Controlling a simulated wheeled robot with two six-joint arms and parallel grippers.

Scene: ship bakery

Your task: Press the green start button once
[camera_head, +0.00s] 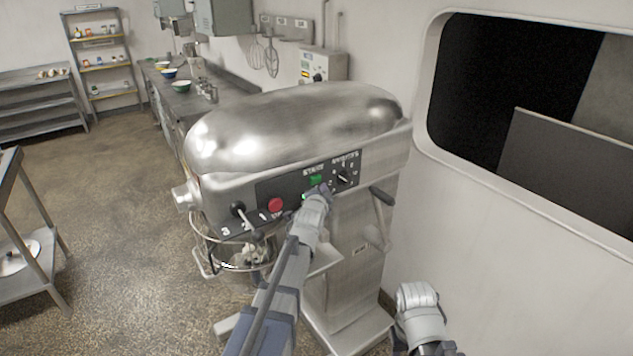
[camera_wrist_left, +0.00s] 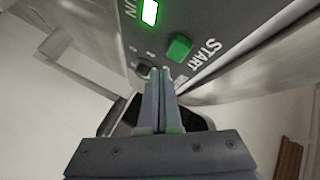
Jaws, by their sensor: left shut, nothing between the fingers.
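The green start button (camera_head: 316,180) sits on the dark control panel of the steel mixer, under the START label. In the left wrist view the square green button (camera_wrist_left: 180,47) lies just ahead and to the right of my fingertips. My left gripper (camera_head: 322,189) is close to the panel at the button's lower edge in the head view. In the wrist view its fingers (camera_wrist_left: 161,75) are shut together and empty; I cannot tell whether they touch the panel. A RUN lamp (camera_wrist_left: 150,12) is lit green. My right wrist shows at the lower right; its fingers cannot be made out.
The red stop button (camera_head: 275,205), a dark rotary knob (camera_head: 344,177) and a speed lever (camera_head: 240,210) are also on the mixer front. The bowl (camera_head: 240,262) hangs below. A wall with a window opening (camera_head: 436,110) closes the right side. The floor at left is open.

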